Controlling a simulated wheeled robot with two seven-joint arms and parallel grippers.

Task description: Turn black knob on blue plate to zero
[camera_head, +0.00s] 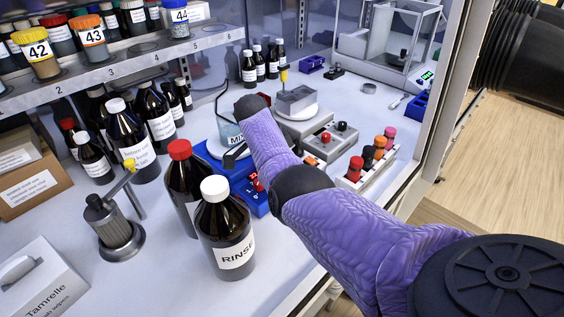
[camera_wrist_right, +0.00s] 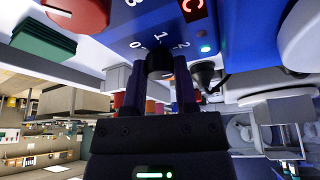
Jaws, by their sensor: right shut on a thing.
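The black knob (camera_wrist_right: 160,64) sits on the blue plate (camera_wrist_right: 125,40) in the right wrist view. The marks 0, 1 and 2 are printed around it, with 0 to its left, 1 above and 2 to the right. My right gripper (camera_wrist_right: 163,82) has its two dark fingers on either side of the knob and is shut on it. I cannot read the knob's pointer. In the head view, the front of the blue plate (camera_head: 256,198) shows beside my purple-sleeved right arm, and the knob cannot be made out. My left gripper is not in view.
The white-capped RINSE bottle (camera_head: 226,230) and a red-capped brown bottle (camera_head: 182,180) stand close to the blue plate. A MIX beaker (camera_head: 228,132) is behind my forearm. A grey box with knobs (camera_head: 328,138) and a rack of coloured caps (camera_head: 370,158) lie right of it.

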